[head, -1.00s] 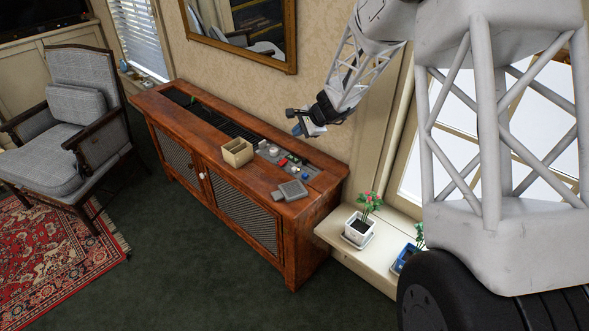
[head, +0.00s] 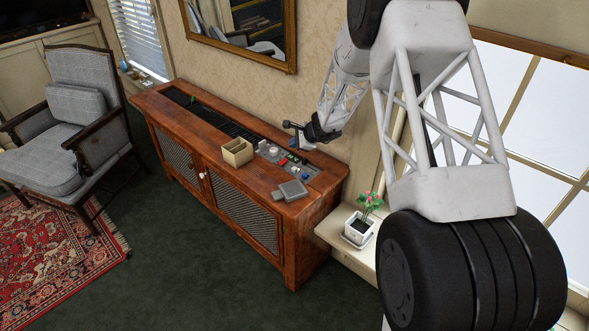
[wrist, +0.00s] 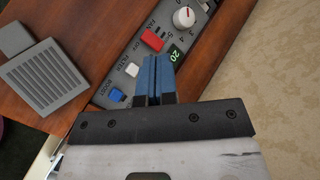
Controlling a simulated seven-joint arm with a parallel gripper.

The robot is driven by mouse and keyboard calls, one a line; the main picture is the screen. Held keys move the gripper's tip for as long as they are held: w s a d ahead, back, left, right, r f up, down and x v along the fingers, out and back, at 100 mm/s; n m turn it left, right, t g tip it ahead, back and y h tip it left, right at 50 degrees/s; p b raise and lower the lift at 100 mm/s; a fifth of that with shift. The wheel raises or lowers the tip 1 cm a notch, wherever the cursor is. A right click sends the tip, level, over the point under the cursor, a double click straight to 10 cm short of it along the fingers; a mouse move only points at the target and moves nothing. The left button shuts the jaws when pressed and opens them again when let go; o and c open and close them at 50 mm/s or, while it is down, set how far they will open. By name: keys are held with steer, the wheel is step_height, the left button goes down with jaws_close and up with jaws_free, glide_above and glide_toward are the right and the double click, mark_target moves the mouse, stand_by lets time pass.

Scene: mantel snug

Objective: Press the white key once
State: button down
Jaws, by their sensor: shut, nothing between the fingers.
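The white key's top is unobstructed there. In the head view my gripper (head: 294,146) is over the back of the panel; any contact cannot be told.
The panel is set in a wooden cabinet (head: 240,205). A white knob (wrist: 184,17) is beyond the red rocker. A grey ribbed object (wrist: 45,75) and an open tan box (head: 237,152) are on the cabinet top. A potted plant (head: 360,225) stands to the right.

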mark_target(294, 169)
steer(key=shift+f, duration=0.2)
steer(key=shift+f, duration=4.15)
steer(key=shift+f, duration=0.9)
stand_by(0.4)
steer(key=shift+r, duration=0.85)
steer(key=shift+r, duration=0.1)
steer(key=shift+r, duration=2.45)
